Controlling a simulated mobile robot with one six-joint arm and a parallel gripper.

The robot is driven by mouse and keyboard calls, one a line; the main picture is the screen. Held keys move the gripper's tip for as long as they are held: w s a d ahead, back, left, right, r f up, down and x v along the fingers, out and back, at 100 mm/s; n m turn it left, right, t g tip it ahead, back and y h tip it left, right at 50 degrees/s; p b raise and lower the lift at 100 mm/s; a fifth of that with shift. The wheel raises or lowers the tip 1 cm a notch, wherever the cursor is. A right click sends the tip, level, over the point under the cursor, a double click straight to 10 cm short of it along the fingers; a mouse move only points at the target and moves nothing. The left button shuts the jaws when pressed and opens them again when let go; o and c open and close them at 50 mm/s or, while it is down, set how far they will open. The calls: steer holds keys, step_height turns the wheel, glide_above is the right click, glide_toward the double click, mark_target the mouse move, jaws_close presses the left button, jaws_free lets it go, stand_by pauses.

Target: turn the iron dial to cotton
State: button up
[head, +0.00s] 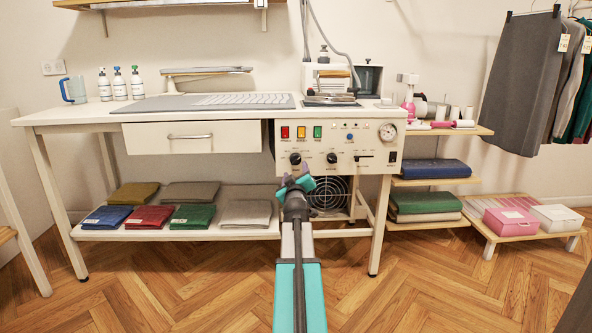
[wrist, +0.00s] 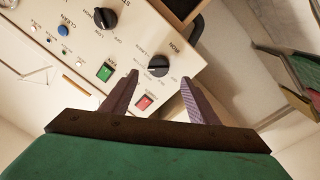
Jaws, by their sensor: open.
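The iron dial (head: 295,158) is the left of two black knobs on the white control panel (head: 312,167) under the table top. In the wrist view, the iron dial (wrist: 158,66) appears upside down, with a label beside it that seems to read IRON. Its setting is too small to read. My gripper (head: 295,180) is just below the dial in the head view. In the wrist view, my gripper (wrist: 160,79) is open and empty. Its fingertips lie either side of the dial in the picture; contact cannot be made out.
The second black dial (head: 331,158) is close on the right. Red, amber and green switches (head: 301,132) sit above the dials. A drawer (head: 190,136) is to the left, a fan grille (head: 328,193) below. Folded cloths (head: 245,213) lie on the lower shelf. The floor in front is clear.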

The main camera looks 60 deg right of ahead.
steer(key=shift+p+v, duration=0.3)
steer(key=shift+v, duration=2.65)
steer(key=shift+w+a, duration=0.1)
steer(key=shift+w, duration=0.05)
